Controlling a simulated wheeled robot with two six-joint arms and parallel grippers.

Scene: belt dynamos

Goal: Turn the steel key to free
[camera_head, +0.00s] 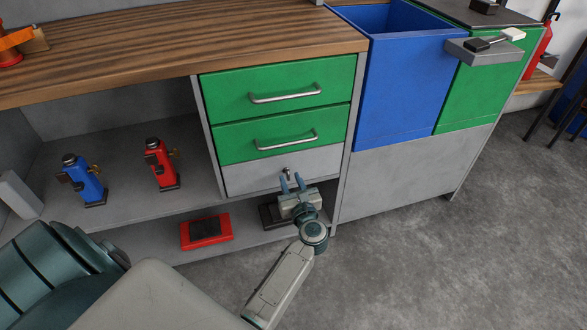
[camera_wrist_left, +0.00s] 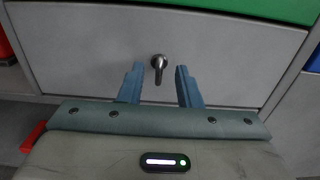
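The steel key (camera_head: 287,173) sticks out of the front of the grey bottom drawer (camera_head: 255,174), under two green drawers. In the left wrist view the key (camera_wrist_left: 158,66) has a round head with a short bar hanging straight down. My left gripper (camera_head: 292,184) is in front of the grey drawer, just below the key. In the left wrist view its two blue fingers (camera_wrist_left: 159,84) are apart, one on each side of the key, with gaps on both sides. Nothing is held. My right gripper does not show.
A blue bin (camera_head: 400,95) stands right of the drawers. Blue (camera_head: 86,182) and red (camera_head: 161,166) devices stand on the shelf at left. A red box (camera_head: 206,230) and a dark object (camera_head: 272,216) lie on the lower shelf. The floor at right is clear.

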